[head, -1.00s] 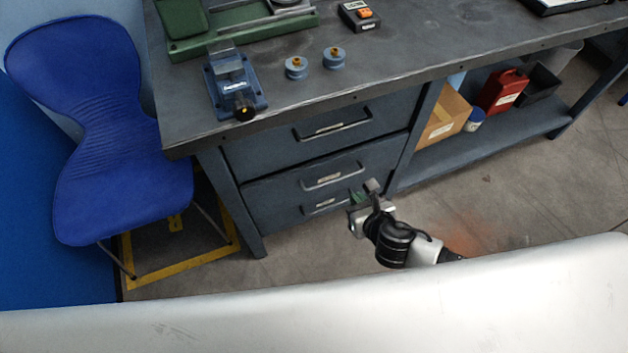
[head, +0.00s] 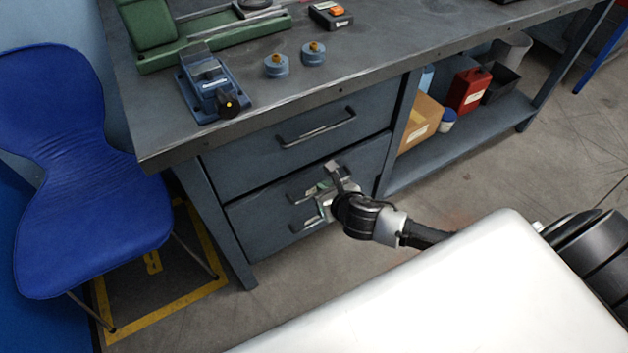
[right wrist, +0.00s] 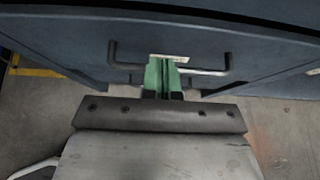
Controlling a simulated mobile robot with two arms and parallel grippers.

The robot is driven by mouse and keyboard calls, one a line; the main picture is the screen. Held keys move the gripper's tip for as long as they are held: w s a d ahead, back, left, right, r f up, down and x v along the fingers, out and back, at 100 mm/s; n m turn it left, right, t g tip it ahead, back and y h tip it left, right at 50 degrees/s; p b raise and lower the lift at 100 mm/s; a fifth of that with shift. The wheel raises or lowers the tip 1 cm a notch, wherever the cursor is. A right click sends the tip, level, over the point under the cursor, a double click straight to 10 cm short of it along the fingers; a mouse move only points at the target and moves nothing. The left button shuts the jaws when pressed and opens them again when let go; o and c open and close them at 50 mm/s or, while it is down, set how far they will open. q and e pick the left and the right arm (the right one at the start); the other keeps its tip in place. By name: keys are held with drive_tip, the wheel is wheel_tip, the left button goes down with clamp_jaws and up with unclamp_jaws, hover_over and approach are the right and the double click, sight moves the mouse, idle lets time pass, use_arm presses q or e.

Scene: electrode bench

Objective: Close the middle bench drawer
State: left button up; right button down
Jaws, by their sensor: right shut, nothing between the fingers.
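The middle bench drawer (head: 262,206) is a dark blue-grey front under the top drawer, with a bar handle and a pale label. A thin dark gap runs along its top edge; how far it stands out is hard to tell. My right gripper (head: 322,190) is in front of the lower drawer handles and hides part of them. In the right wrist view its green fingers (right wrist: 164,77) are shut and empty, overlapping a drawer handle (right wrist: 208,72); contact cannot be told. My left gripper is not in view.
The top drawer (head: 255,155) looks flush. A blue vise (head: 210,88) and two small round blue pieces stand on the bench top. A blue chair (head: 90,220) is left of the bench. A carton (head: 418,125) and a red can (head: 467,90) sit on the lower shelf.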

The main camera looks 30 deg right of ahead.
sight(310, 175)
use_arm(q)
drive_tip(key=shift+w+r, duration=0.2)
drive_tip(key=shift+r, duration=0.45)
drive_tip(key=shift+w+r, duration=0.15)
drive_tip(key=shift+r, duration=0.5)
use_arm(e)
drive_tip(key=shift+w+a+f, duration=0.1)
drive_tip(key=shift+w, duration=1.05)
drive_tip(key=shift+w+a, duration=0.1)
drive_tip(key=shift+w, duration=1)
